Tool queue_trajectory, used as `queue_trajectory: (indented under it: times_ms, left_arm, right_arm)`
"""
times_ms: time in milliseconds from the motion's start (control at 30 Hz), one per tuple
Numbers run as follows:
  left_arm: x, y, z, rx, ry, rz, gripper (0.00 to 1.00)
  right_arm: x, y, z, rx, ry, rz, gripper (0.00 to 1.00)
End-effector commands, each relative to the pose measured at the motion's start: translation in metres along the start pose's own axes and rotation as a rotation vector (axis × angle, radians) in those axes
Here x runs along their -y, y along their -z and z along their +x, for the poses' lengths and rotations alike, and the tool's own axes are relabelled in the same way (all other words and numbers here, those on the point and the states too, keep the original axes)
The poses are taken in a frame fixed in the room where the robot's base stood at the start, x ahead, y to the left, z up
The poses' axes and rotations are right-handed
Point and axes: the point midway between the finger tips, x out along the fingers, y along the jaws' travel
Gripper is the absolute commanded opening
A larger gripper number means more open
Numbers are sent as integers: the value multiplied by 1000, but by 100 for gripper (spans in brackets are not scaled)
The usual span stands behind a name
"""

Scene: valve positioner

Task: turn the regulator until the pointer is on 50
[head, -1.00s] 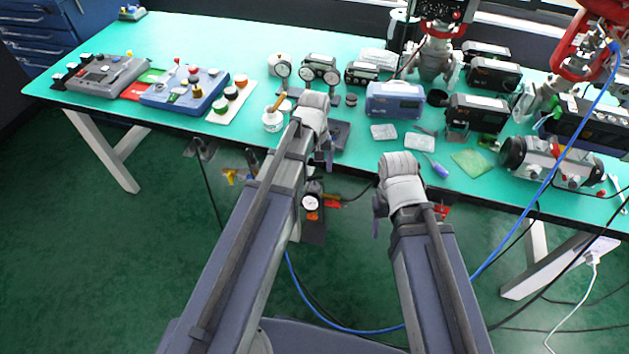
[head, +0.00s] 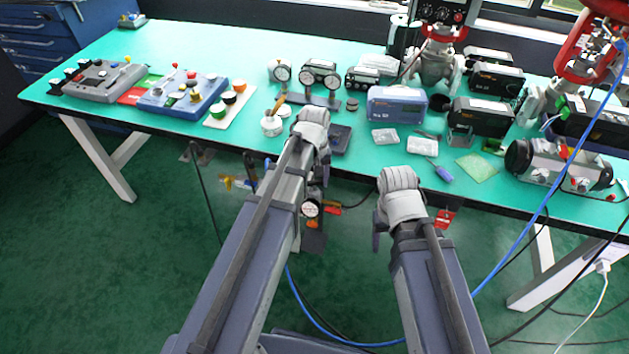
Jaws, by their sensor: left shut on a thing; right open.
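A round white-faced gauge (head: 311,208) hangs below the table's front edge, close beside my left forearm. It is too small for me to read its pointer. The regulator it belongs to is mostly hidden behind my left wrist. My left gripper (head: 321,178) is just above the gauge, at the table's front edge. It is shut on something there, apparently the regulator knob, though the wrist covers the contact. My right gripper (head: 378,228) is open and hangs in front of the table edge, to the right of the gauge and apart from it.
A blue hose (head: 520,235) and cables hang at the right. The floor at left is clear.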

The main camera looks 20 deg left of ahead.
Motion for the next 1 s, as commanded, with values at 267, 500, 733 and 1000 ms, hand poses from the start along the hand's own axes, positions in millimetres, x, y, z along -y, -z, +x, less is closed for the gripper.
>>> queue_trajectory:
  times_ms: [267,500,733,1000]
  left_arm:
    - [0,0,0,0,0,0,22]
    - [0,0,0,0,0,18,7]
    - [0,0,0,0,0,186,7]
    - [0,0,0,0,0,230,7]
  right_arm:
    - [0,0,0,0,0,0,62]
    - [0,0,0,0,0,0,62]
    - [0,0,0,0,0,0,62]
    - [0,0,0,0,0,0,62]
